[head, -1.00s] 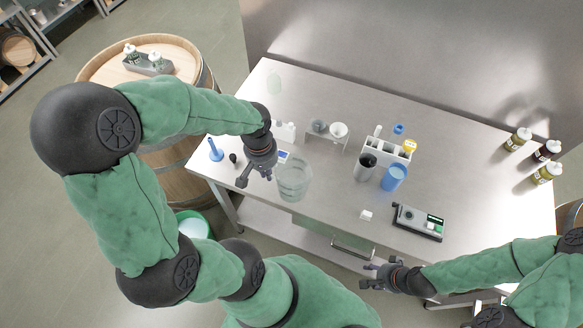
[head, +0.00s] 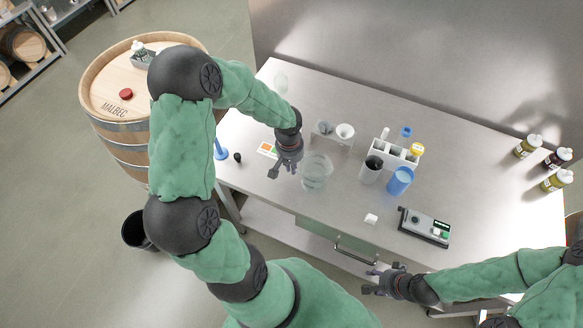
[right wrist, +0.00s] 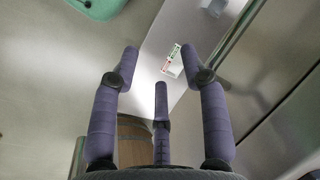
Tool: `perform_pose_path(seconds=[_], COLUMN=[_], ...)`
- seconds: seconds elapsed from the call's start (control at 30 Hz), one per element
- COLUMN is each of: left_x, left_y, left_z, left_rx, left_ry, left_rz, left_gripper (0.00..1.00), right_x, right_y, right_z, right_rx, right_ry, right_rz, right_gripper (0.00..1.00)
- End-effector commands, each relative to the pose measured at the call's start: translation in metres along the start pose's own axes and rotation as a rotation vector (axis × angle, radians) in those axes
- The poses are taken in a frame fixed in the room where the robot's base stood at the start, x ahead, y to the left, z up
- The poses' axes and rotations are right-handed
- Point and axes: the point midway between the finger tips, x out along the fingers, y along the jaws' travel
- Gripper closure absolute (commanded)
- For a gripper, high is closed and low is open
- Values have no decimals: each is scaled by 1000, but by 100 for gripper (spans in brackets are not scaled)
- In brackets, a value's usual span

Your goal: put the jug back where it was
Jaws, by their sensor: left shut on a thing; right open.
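The clear, see-through jug (head: 316,173) is over the left front part of the steel table (head: 300,95) in the head view. It looks upright. My left gripper (head: 284,172) is at its left side and shut on it; the fingers partly hide where they meet the jug. I cannot tell whether its base touches the table.
A white rack (head: 395,152), a dark cup (head: 371,169) and a blue cup (head: 399,181) stand right of the jug. A stand with funnels (head: 334,133) is behind it. A grey device (head: 424,227) lies front right. Several bottles (head: 527,146) stand far right. The back middle is clear.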

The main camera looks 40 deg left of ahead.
Motion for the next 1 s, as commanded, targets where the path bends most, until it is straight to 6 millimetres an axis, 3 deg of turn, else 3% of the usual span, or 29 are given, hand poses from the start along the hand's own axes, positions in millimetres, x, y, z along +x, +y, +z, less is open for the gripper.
perform_pose_path(seconds=[0.1, 0.47, 0.57, 0.6, 1.0], left_x=[11, 14, 14, 14, 10], left_y=[-1, -1, -1, -1, -1], left_z=[0, -1, 0, 0, 0], left_rx=[0, 0, 0, 0, 0], left_ry=[0, 2, 1, 1, 1], left_rz=[0, 1, 0, 0, 0], left_gripper=[100, 100, 71, 67, 67], right_x=[2, 6, 5, 5, 2], right_y=[1, 2, 2, 2, 0], right_z=[0, 0, 0, 0, 0], right_rx=[0, 0, 0, 0, 0], right_ry=[0, 0, 0, 0, 0], right_rz=[0, 0, 0, 0, 0], right_gripper=[55, 55, 55, 55, 55])
